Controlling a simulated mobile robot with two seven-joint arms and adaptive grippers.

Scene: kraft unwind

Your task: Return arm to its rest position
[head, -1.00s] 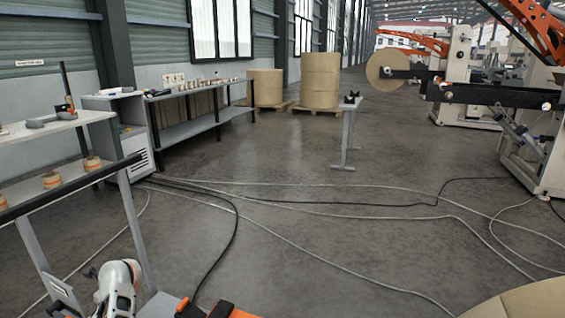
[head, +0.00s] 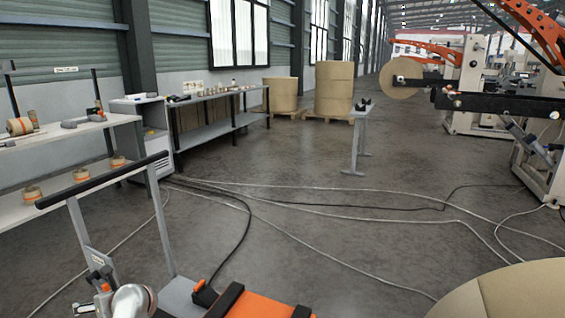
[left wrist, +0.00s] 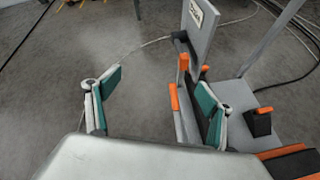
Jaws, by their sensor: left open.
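My left gripper (left wrist: 153,97) shows in the left wrist view with its two teal-padded fingers apart and nothing held between them. A grey post and plate of the cart (left wrist: 203,25) stand just beyond and beside its right finger; I cannot tell whether they touch. In the head view my left arm is low at the bottom left, partly cut off by the frame edge. It is beside the cart's grey upright (head: 84,240). My right arm and gripper are not in view.
The cart has a black handle bar (head: 105,180) and an orange deck (head: 262,306). A white shelf (head: 65,137) with tape rolls stands at left. A large kraft roll (head: 510,292) is at bottom right. Cables (head: 330,208) cross the otherwise open floor.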

